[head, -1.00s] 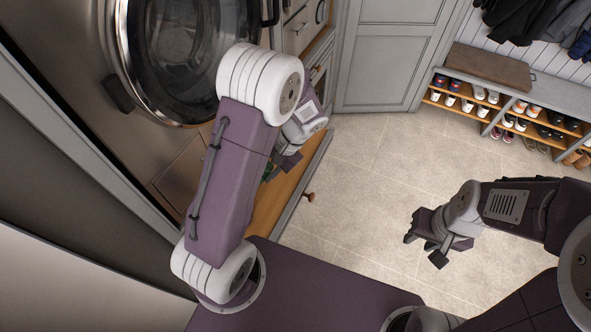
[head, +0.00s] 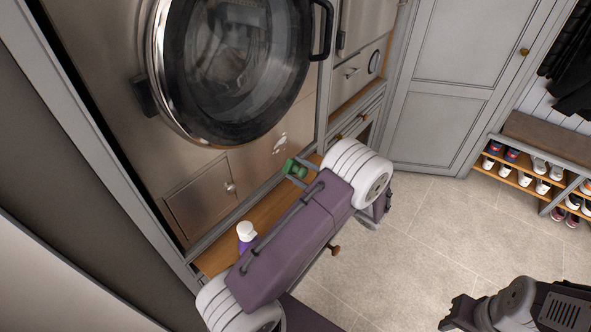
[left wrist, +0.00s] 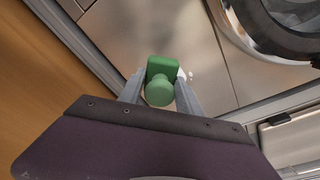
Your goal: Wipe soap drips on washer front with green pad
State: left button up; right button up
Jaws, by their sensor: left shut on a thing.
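The washer (head: 120,70) has a brushed metal front with a round glass door. White soap drips (head: 280,145) show on its front, below and right of the door; a bit of white also shows past the pad in the left wrist view (left wrist: 190,75). The green pad (head: 296,168), with a round knob, is held near the washer front, just below the drips. My left gripper (left wrist: 160,92) is shut on the pad's knob. I cannot tell whether the pad touches the metal. My right gripper (head: 455,318) is at the bottom right, partly cut off; its jaw state is unclear.
A white-capped purple bottle (head: 246,236) stands on the wooden ledge (head: 262,212) below the washer. A small hatch with a knob (head: 203,196) sits low on the front. A shoe bench (head: 545,140) stands at the far right. The tiled floor (head: 430,220) is clear.

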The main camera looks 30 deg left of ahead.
aim_at(270, 154)
pick_arm(q)
jog(key=s+x, duration=0.1)
jog(key=x, duration=0.5)
jog(key=shift+w+r, duration=0.2)
jog(key=shift+r, duration=0.15)
jog(key=shift+x, duration=1)
dwell(0.4)
jog(key=shift+r, duration=0.1)
